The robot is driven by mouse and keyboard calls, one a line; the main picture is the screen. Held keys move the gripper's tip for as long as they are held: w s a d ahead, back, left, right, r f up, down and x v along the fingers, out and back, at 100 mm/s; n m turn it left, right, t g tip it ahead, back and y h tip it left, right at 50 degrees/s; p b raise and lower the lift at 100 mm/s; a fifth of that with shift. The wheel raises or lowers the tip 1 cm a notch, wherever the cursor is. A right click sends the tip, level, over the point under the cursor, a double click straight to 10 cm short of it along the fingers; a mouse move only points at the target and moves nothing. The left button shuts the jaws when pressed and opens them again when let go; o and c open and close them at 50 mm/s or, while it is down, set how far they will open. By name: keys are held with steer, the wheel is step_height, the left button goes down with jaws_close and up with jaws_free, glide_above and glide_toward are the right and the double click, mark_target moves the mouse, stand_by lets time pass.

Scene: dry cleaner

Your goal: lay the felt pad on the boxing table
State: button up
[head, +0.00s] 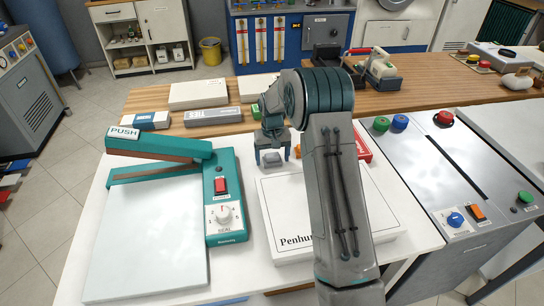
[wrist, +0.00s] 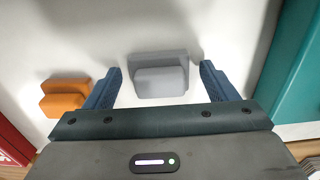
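A small grey two-tiered block (head: 272,163), possibly the felt pad, rests on the white table (head: 255,275) between the teal sealer and the white box. It also shows in the wrist view (wrist: 161,78). My gripper (head: 272,150) is over it and open. In the wrist view my gripper (wrist: 162,75) has its blue fingers either side of the block, with a gap on both sides, so it holds nothing. An orange block (wrist: 66,96) of similar shape stands outside the left finger. No other pad-like thing shows clearly.
A teal sealer (head: 228,190) with a raised PUSH arm stands left of my gripper. A large white lettered box (head: 285,210) lies close in front, and a red box (head: 361,148) is to the right. Flat boxes (head: 205,93) lie on the wooden counter behind.

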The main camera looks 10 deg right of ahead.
mark_target(272, 155)
steer(key=shift+r, duration=0.1)
step_height(272, 155, up, 12)
steer(key=s+r, duration=0.5)
steer(key=s, duration=0.1)
steer(key=s+r+t, duration=0.1)
steer(key=s+t, duration=0.1)
steer(key=s, duration=2.7)
steer(key=shift+s+a+r+t, duration=0.2)
steer(key=shift+s+r+t, duration=0.1)
steer(key=shift+t, duration=0.1)
